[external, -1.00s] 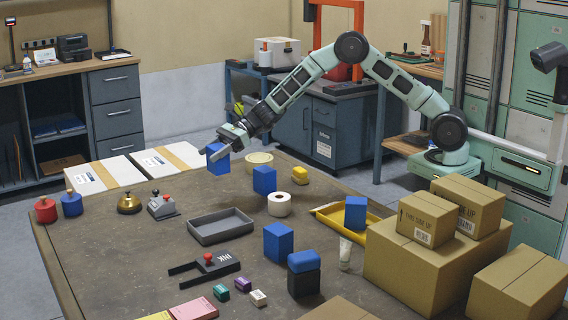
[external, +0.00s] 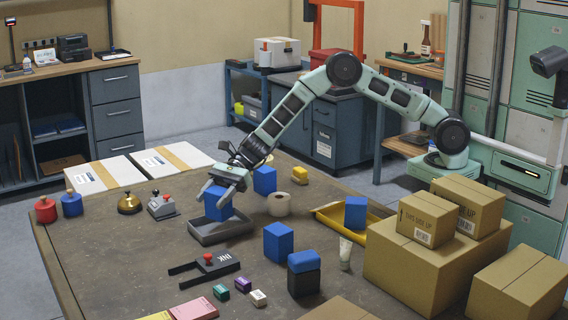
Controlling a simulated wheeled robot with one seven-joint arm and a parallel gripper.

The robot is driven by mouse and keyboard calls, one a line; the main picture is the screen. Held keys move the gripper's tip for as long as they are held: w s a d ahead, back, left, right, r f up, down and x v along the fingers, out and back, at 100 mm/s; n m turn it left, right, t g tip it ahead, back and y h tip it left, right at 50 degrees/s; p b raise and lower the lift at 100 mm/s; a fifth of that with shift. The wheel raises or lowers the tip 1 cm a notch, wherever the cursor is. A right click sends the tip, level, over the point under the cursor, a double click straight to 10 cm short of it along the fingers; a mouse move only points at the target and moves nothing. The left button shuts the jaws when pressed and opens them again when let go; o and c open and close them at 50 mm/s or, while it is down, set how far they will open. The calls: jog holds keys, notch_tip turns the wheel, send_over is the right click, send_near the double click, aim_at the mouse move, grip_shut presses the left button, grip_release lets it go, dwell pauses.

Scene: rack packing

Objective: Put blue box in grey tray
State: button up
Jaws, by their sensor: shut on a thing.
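My gripper (external: 222,191) is shut on a blue box (external: 218,206) and points down over the grey tray (external: 222,235). The box is at the tray's back part, inside its outline as seen here. I cannot tell whether its bottom touches the tray floor. The tray lies on the brown table and holds nothing else that I can see. Other blue boxes stand apart: one behind to the right (external: 265,180), one in front to the right (external: 278,242), one at the yellow tray (external: 356,213), and one on a black box (external: 304,261).
A white roll (external: 279,204) stands close right of the grey tray. A grey device with a red knob (external: 162,205) and a brass bell (external: 129,203) are to the left. Cardboard boxes (external: 420,265) fill the right side.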

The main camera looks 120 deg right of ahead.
aim_at(213, 211)
jog(key=shift+f, duration=1.75)
jog(key=shift+f, duration=0.1)
jog(key=shift+f, duration=0.15)
jog(key=o, duration=1.1)
jog(key=shift+c, duration=0.2)
jog(key=shift+s+d+r, duration=0.1)
jog(key=shift+r, duration=0.2)
jog(key=v, duration=1.1)
jog(key=shift+s+r+b, duration=0.2)
jog(key=shift+s+b, duration=0.15)
